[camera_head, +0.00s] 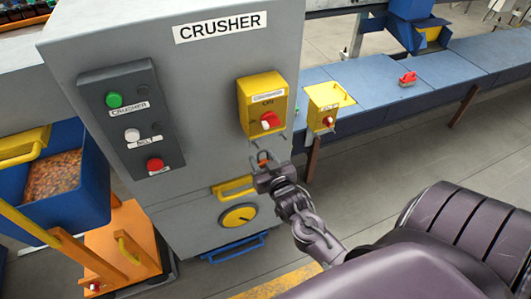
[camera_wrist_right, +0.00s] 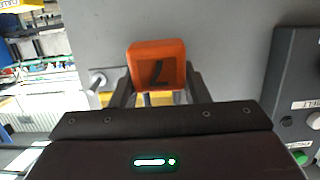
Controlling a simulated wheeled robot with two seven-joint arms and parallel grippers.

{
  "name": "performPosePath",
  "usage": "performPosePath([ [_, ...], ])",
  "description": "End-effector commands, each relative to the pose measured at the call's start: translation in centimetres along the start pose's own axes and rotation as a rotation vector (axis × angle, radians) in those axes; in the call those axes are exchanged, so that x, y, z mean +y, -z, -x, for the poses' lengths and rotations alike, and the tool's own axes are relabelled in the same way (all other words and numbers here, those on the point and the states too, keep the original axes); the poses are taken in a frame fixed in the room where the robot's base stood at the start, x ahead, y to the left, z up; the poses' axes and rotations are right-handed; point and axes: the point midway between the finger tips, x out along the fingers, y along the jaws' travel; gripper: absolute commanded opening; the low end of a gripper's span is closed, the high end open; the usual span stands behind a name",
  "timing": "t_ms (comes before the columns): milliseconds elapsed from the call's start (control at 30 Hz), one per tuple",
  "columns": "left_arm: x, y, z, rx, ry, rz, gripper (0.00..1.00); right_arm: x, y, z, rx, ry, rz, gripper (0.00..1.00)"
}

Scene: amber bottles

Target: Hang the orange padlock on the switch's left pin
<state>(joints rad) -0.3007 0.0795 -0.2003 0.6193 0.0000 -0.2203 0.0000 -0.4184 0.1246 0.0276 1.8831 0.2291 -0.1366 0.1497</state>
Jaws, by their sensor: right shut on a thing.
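The orange padlock (camera_wrist_right: 157,68) is between the fingers of my right gripper (camera_wrist_right: 158,95), its face with a dark mark toward the wrist camera. In the head view the padlock (camera_head: 263,157) is a small orange patch at the tip of my right gripper (camera_head: 264,170), with its grey shackle upward. The gripper is shut on it, just below the yellow switch box (camera_head: 262,104) with a red knob (camera_head: 270,121). A thin pin (camera_head: 284,137) shows below the box's right side. The left pin cannot be made out clearly. My left gripper is out of view.
The switch is on the grey crusher cabinet (camera_head: 205,80). A dark button panel (camera_head: 130,120) is to the left. Another yellow box (camera_head: 325,108) stands at the right, by the blue conveyor (camera_head: 365,86).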

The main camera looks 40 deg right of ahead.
Motion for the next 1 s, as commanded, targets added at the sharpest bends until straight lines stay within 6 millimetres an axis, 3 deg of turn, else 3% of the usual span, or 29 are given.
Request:
performPosePath([
  [567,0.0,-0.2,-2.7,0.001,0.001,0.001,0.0,0.0,0.3,-3.6,0.003,0.0,0.0,0.17],
  [1000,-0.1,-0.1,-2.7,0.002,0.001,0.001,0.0,0.1,0.1,-5.1,0.005,-0.001,0.0,0.17],
])
